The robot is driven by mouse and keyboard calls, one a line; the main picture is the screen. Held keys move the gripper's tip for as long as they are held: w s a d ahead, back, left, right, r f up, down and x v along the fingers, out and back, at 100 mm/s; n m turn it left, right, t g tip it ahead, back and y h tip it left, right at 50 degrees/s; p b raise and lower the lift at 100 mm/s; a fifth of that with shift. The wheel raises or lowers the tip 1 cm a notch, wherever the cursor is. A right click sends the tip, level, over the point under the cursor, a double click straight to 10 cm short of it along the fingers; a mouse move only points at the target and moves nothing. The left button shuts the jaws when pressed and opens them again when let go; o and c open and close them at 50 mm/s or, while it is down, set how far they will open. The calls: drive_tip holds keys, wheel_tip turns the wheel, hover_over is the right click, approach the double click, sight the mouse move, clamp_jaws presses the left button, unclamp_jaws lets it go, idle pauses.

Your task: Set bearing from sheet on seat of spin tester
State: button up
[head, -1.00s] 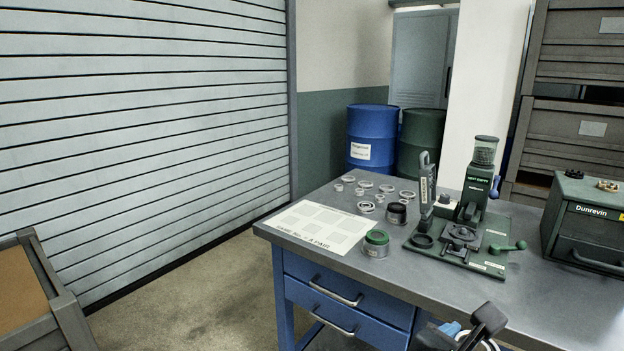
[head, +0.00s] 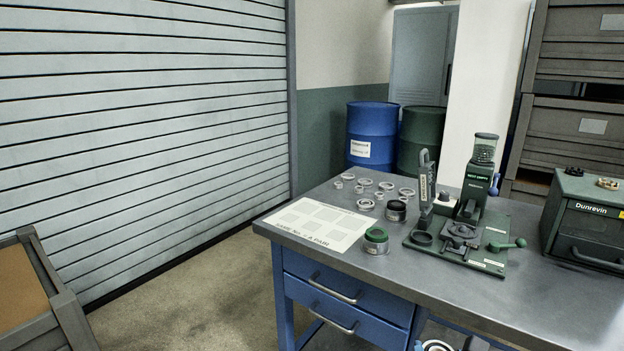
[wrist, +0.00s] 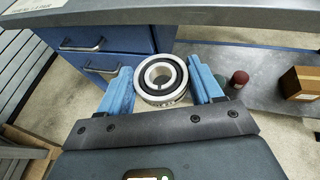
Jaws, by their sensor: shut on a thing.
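In the wrist view my gripper (wrist: 163,86) is shut on a bearing (wrist: 142,85), a silver ring with a dark band and open centre, held between blue finger pads. In the head view the bearing (head: 433,346) shows only partly at the bottom edge, in front of the bench. The green spin tester (head: 468,200) stands on the bench with a clear cylinder on top, a dark round seat (head: 461,231) low in front and a side lever. The white printed sheet (head: 320,226) lies flat at the bench's left front, with no bearing on its printed squares.
Several loose rings (head: 366,204) lie behind the sheet. A green-topped cup (head: 376,241) and a black-topped cup (head: 396,211) stand between sheet and tester. A green Dunrevin case (head: 590,222) is at right. The bench front edge (wrist: 200,18) lies beyond my gripper.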

drive_tip(key=s+f+n+y, duration=0.1)
drive_tip(key=s+f+y, duration=0.1)
drive_tip(key=f, duration=0.5)
drive_tip(key=s+f+n+y, duration=0.2)
drive_tip(key=s+f, duration=0.3)
drive_tip(key=f, duration=0.3)
drive_tip(key=shift+f+n+t, duration=0.2)
drive_tip(key=shift+n+t, duration=0.1)
drive_tip(key=shift+t, duration=0.1)
